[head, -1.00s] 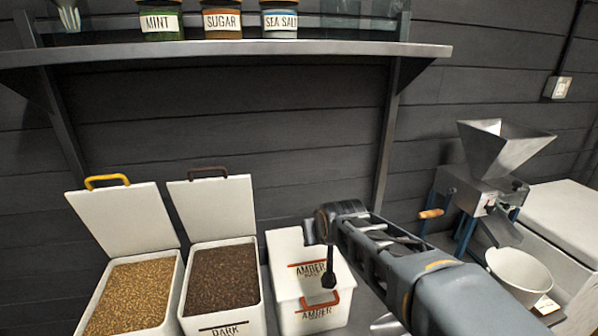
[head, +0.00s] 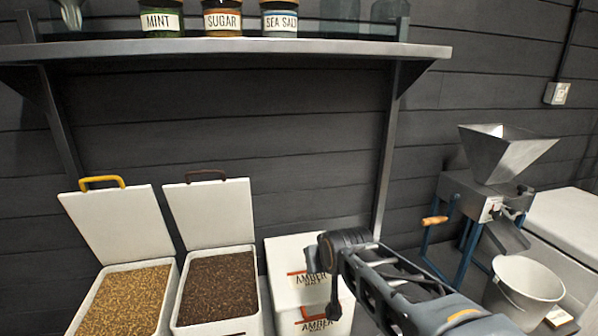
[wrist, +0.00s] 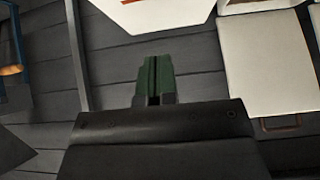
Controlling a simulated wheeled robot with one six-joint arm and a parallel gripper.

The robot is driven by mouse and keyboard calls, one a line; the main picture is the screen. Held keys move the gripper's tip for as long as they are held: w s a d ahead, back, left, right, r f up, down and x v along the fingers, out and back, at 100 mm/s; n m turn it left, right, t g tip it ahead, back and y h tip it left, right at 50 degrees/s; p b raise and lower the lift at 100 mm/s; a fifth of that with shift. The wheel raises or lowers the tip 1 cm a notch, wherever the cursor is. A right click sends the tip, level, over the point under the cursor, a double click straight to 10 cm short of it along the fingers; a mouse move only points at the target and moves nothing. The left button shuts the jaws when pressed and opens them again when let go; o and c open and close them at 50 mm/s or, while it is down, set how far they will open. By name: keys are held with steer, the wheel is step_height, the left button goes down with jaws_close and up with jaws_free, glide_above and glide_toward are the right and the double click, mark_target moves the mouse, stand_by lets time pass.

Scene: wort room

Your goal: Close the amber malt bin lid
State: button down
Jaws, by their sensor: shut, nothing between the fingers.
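The dark malt bin (head: 215,331) stands to the left with its lid (head: 208,217) raised. Left of it, a pale grain bin has its yellow-handled lid (head: 118,224) raised. A shelf (head: 230,50) with jars is above. A mill (head: 485,200) and bucket (head: 528,285) stand right.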

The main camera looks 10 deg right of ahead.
step_height(320, 180, up, 8)
steer(key=p, duration=0.5)
steer(key=shift+f, duration=0.15)
steer(key=s+r+g+p, duration=0.2)
steer(key=s+p, duration=0.4)
steer(key=p, duration=0.1)
steer(key=s+r+g+p, duration=0.2)
steer(key=s+g+p, duration=0.1)
steer(key=s+p, duration=0.4)
steer(key=shift+s+a+r, duration=0.15)
steer(key=shift+s+r, duration=0.1)
steer(key=shift+r, duration=0.05)
